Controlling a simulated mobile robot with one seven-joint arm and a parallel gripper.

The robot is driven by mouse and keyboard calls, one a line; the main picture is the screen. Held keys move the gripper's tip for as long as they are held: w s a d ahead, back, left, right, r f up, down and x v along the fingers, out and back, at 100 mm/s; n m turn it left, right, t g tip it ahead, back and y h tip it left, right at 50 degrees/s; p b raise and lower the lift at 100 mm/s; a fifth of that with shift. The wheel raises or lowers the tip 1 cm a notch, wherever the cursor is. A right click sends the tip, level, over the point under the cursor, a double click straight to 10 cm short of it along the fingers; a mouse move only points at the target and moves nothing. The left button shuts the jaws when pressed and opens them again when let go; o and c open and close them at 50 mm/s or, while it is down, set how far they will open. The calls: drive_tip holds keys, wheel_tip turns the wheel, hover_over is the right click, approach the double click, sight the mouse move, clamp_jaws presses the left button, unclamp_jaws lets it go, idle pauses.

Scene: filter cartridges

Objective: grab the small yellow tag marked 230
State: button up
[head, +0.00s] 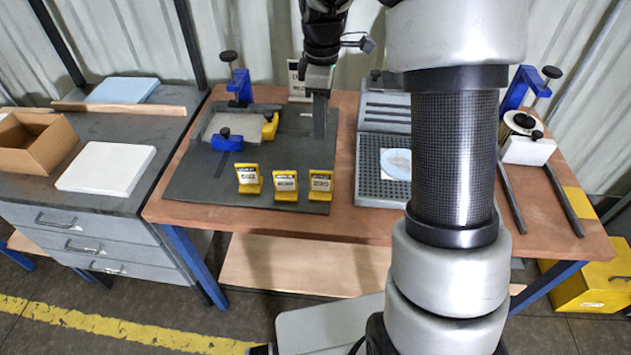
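Three small yellow tags with white labels stand in a row along the front edge of a dark mat (190,190). The right tag (320,185) has a label that appears to read 230, though the print is small. The middle tag (285,185) and the left tag (248,179) carry other numbers that I cannot read surely. My gripper (319,136) points down over the right part of the mat, behind the right tag and apart from it. Its fingers appear edge-on as one dark strip, so any gap between them is hidden. I see nothing held.
Behind the tags are a grey plate with blue and yellow clamps (226,140). A grey perforated tray (370,185) with a pale disc stands right of the mat, partly behind my arm. A blue clamp stand (520,88) is at the far right. A drawer bench with an open box (40,150) is left.

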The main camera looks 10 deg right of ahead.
sight(321, 171)
drive_tip(key=shift+s+d+f+p, duration=0.1)
drive_tip(key=shift+f+p, duration=0.1)
drive_tip(key=shift+f, duration=2.7)
drive_tip(key=shift+s+a+f+p, duration=0.1)
drive_tip(key=shift+f+p, duration=0.05)
drive_tip(key=shift+f, duration=2.75)
drive_tip(key=shift+s+d+f+p, duration=0.1)
drive_tip(key=shift+f+p, duration=0.1)
drive_tip(key=shift+f, duration=2.7)
clamp_jaws()
